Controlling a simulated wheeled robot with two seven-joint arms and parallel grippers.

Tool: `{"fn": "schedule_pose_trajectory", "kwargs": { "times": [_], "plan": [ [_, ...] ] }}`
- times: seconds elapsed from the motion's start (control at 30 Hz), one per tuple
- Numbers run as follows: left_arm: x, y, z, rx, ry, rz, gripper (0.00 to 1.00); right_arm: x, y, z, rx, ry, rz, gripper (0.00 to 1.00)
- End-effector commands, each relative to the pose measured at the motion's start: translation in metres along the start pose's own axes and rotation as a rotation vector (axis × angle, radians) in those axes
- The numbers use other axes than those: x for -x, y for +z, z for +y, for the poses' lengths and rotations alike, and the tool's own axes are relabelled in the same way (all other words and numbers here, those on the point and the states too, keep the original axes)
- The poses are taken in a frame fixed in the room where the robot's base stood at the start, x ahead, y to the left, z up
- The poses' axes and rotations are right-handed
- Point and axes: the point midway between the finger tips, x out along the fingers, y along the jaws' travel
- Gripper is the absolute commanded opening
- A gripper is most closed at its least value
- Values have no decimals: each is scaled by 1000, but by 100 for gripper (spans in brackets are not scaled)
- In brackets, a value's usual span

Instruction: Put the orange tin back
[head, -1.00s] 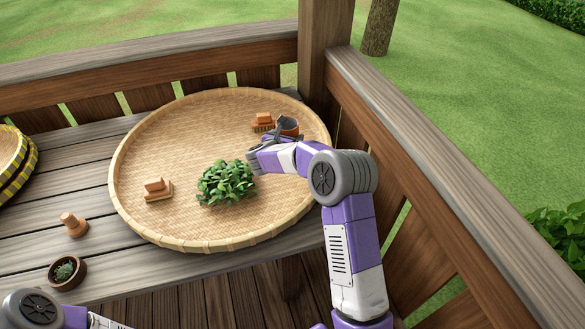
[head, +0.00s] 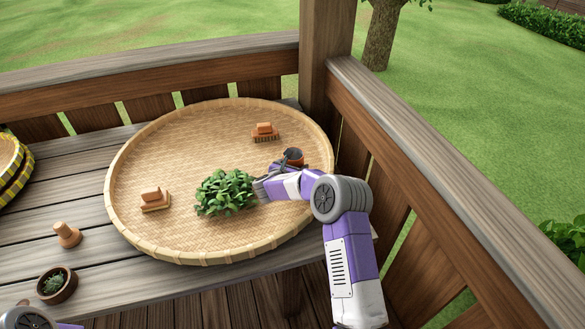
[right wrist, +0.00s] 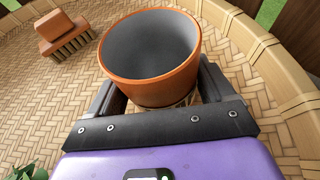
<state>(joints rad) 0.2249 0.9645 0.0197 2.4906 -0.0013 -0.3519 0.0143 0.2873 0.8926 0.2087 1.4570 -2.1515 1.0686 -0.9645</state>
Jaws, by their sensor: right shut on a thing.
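The orange tin (head: 294,156) is a small open cup with a grey inside. It is over the right part of the round woven tray (head: 200,120). In the right wrist view the tin (right wrist: 152,85) is upright and empty between the fingers of my right gripper (right wrist: 160,95). My right gripper (head: 284,163) is shut on it; whether the tin touches the tray is hard to tell. Only a bit of my left arm shows at the bottom left of the head view, and its gripper is out of view.
On the tray are a brush (head: 265,132) at the back, another brush (head: 154,199) at the left and a pile of green leaves (head: 226,192). A wooden stamp-like piece (head: 67,235) and a bowl of herbs (head: 57,285) stand on the bench. A wooden post (head: 325,60) and railing rise behind.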

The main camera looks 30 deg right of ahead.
Motion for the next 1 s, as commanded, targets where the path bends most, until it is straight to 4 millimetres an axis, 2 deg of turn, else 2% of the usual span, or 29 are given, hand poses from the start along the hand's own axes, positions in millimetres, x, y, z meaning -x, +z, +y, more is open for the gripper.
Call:
{"fn": "schedule_pose_trajectory", "kwargs": {
  "times": [0.27, 0.3, 0.4, 0.77, 1.0],
  "plan": [
    [-4, 0, -1, 0, 0, 0, 43, -1, -2, 1, 1, 1, -2, 46],
    [-4, 0, -1, 0, 0, 0, 43, -1, -3, 1, 1, 1, -1, 84],
    [-3, 0, -1, 0, 0, 0, 43, 0, -2, 0, 1, 1, -1, 99],
    [3, 0, 1, 0, 0, 0, 43, 2, 4, 0, 0, 0, 0, 100],
    [11, 0, 4, 0, 0, 0, 43, 49, 4, 2, 4, 6, -1, 100]
  ]
}}
